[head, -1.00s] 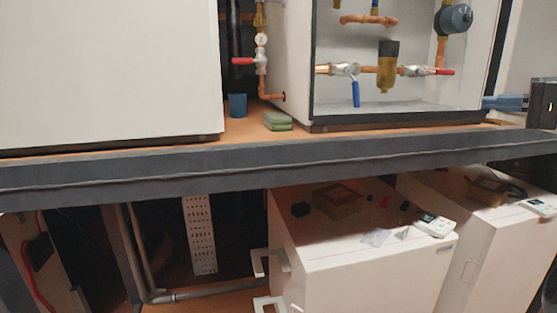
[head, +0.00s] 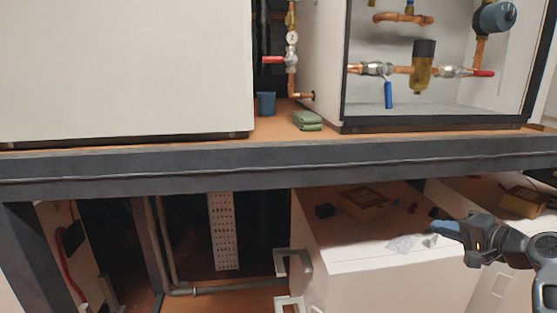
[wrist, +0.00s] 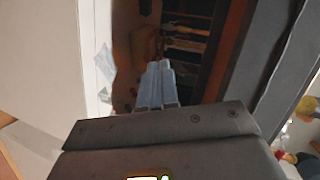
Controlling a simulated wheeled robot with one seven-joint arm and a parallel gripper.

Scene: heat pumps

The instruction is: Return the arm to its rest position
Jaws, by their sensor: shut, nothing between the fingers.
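My gripper (head: 447,228) shows at the lower right of the head view, pointing left. Its light blue fingers are shut with nothing between them. It appears in front of the white cabinet (head: 380,262) under the shelf, near a clear plastic bag on its top. In the wrist view, the closed fingers (wrist: 157,84) point away from the camera over a dark gap. Part of my arm is cut off by the right edge of the head view.
A grey shelf edge (head: 230,172) crosses the head view above my gripper. A plastic bag (head: 402,243) lies on the cabinet.

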